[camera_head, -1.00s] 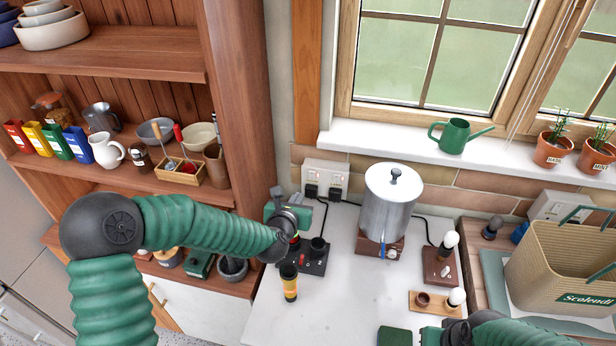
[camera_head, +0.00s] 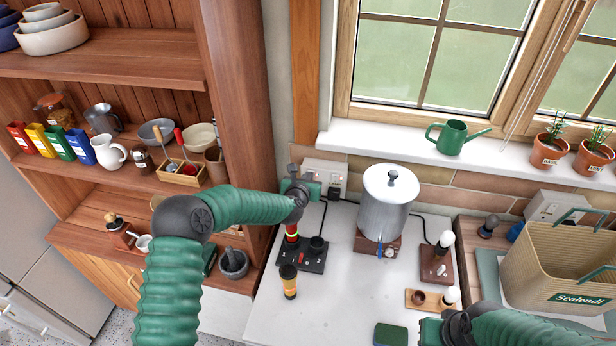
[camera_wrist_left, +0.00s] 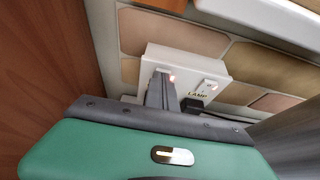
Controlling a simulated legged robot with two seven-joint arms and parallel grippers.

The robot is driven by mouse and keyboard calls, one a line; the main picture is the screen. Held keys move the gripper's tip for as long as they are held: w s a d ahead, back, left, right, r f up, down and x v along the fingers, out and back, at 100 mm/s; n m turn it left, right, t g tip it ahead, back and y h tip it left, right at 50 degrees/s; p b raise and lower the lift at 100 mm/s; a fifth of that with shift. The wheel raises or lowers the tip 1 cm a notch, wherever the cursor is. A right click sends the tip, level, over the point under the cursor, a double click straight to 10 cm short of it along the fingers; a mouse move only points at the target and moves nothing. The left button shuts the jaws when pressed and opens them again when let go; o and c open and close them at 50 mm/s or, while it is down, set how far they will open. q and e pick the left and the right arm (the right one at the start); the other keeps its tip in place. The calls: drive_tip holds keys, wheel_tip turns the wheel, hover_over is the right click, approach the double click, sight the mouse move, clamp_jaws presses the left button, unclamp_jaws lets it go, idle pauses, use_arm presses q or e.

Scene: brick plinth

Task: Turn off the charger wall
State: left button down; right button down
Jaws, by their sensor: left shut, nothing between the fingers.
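The white double wall socket (camera_head: 325,167) is on the brick wall left of the metal urn. In the left wrist view the socket (camera_wrist_left: 190,64) has two switches, with reddish lights showing. The right half is labelled LAMP; my fingers hide the left half's label. My left gripper (camera_wrist_left: 160,84) is shut and empty, its tips at the left switch; I cannot tell whether they touch. It covers the socket's left part in the head view (camera_head: 312,180). The black charger (camera_head: 302,254) stands on the counter below. My right gripper (camera_head: 432,330) is low at right, its jaws unclear.
The metal urn (camera_head: 385,205) stands right of the socket, with a black cable behind it. A yellow-black torch (camera_head: 289,282) stands before the charger. The wooden shelf unit (camera_head: 232,80) is close on the left.

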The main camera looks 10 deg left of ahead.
use_arm(q)
drive_tip(key=shift+w+r, duration=0.3)
drive_tip(key=shift+r, duration=0.65)
